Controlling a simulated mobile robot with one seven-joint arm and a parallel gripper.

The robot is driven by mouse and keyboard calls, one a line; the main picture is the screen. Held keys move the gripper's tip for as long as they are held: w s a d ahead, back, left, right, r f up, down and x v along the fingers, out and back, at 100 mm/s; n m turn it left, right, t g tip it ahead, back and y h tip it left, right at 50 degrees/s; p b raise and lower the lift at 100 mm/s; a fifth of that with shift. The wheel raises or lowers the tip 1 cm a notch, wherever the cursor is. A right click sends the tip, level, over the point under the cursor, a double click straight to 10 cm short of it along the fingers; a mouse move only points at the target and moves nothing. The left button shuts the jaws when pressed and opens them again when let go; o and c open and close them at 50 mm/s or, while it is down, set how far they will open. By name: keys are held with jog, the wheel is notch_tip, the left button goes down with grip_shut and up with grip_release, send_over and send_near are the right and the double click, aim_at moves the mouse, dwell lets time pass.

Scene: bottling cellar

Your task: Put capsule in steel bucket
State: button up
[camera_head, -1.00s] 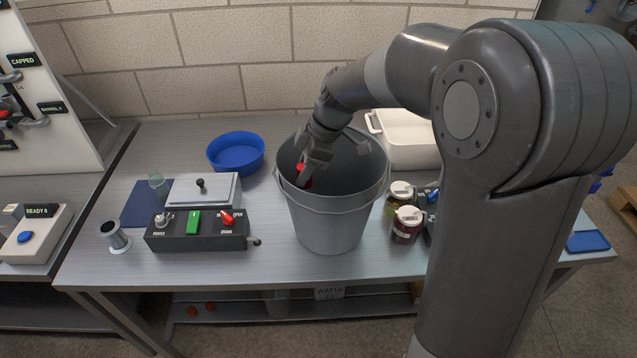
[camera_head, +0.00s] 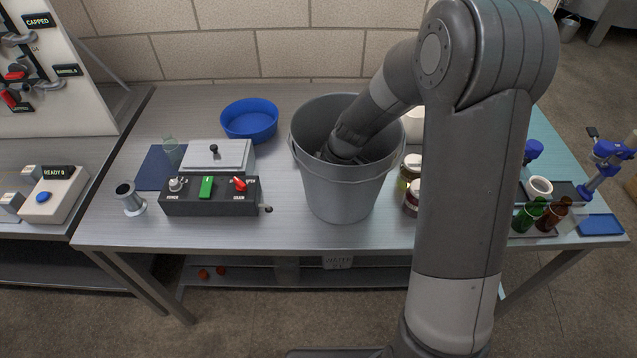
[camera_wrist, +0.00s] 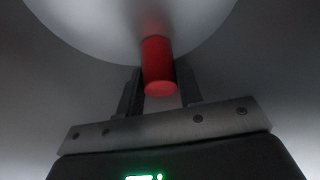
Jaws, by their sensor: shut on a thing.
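The steel bucket (camera_head: 345,200) stands upright on the table in the head view. My arm reaches down through its mouth, and the gripper's fingers are hidden behind the bucket wall there. In the wrist view my gripper (camera_wrist: 160,88) is shut on the red capsule (camera_wrist: 158,66), which sits between the two dark fingers. The bucket's pale round floor (camera_wrist: 120,25) shows beyond the capsule, with darker wall around it. I cannot tell whether the capsule touches the floor.
A blue bowl (camera_head: 250,118) and a black control box (camera_head: 210,197) stand left of the bucket. Jars (camera_head: 409,172) stand close on its right, partly behind my arm. Green and brown bottles (camera_head: 530,215) are farther right. Table space in front of the bucket is clear.

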jog(key=o, duration=0.3)
dwell(0.4)
jog(key=r, duration=0.6)
jog(key=d+r, duration=0.1)
jog(key=r, duration=0.1)
jog(key=shift+d+r, duration=0.1)
jog(key=shift+r, duration=0.9)
